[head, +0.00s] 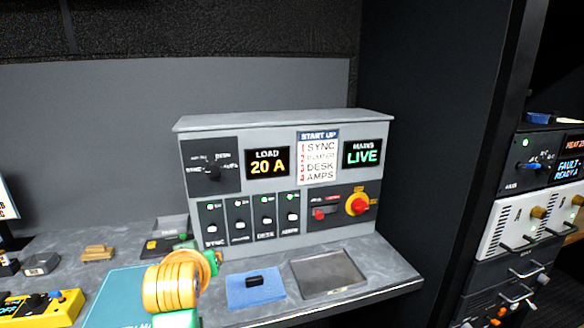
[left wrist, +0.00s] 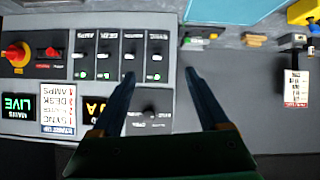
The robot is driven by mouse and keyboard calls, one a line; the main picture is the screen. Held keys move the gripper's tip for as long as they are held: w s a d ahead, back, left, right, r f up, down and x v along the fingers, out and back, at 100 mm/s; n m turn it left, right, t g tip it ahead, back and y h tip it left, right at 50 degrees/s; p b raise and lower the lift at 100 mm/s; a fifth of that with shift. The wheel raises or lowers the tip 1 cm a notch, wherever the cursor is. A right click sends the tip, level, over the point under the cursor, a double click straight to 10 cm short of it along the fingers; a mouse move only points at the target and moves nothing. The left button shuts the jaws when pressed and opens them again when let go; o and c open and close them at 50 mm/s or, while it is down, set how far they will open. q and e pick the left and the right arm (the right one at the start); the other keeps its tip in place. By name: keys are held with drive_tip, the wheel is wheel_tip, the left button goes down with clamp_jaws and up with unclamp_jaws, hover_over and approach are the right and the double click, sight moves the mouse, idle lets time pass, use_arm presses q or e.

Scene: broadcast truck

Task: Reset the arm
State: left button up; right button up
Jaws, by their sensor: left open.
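My left arm comes up from the bottom of the head view, its orange and green wrist over the desk in front of the grey control panel (head: 285,122). In the left wrist view my left gripper (left wrist: 160,74) is open, with two dark blue fingers spread apart and nothing between them. That view shows the panel (left wrist: 70,85) upside down, with a rotary selector (left wrist: 150,108) and a row of breaker switches (left wrist: 108,55) beside and beyond the fingers. In the head view the fingers are not clearly seen. My right gripper is in neither view.
On the desk are a blue cloth (head: 238,292) with a black piece on it, a grey tray (head: 327,271), a teal mat (head: 105,300), wooden blocks (head: 98,253) and a yellow device (head: 45,308). A rack (head: 510,225) stands at right. The panel shows "LOAD 20 A" and "MAINS LIVE".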

use_arm(q)
drive_tip(key=s+a+f+m+g, duration=0.15)
drive_tip(key=s+f, duration=0.45)
drive_tip(key=f, duration=0.6)
drive_tip(key=s+d+f+m+g+h, duration=0.1)
drive_tip(key=s+f+m+g, duration=0.1)
drive_tip(key=s+f, duration=0.45)
drive_tip(key=s+d+f+m+g+h, duration=0.15)
drive_tip(key=s+f, duration=0.25)
drive_tip(key=s, duration=0.5)
drive_tip(key=s+f+m+g+h, duration=0.1)
drive_tip(key=s+f+g, duration=0.2)
drive_tip(key=s+f, duration=0.35)
wheel_tip(320, 180, down, 9)
drive_tip(key=s, duration=0.2)
drive_tip(key=s+a+f+g, duration=0.2)
drive_tip(key=s+f, duration=1.2)
drive_tip(key=f, duration=0.2)
drive_tip(key=shift+m+y, duration=0.35)
drive_tip(key=shift+m, duration=0.05)
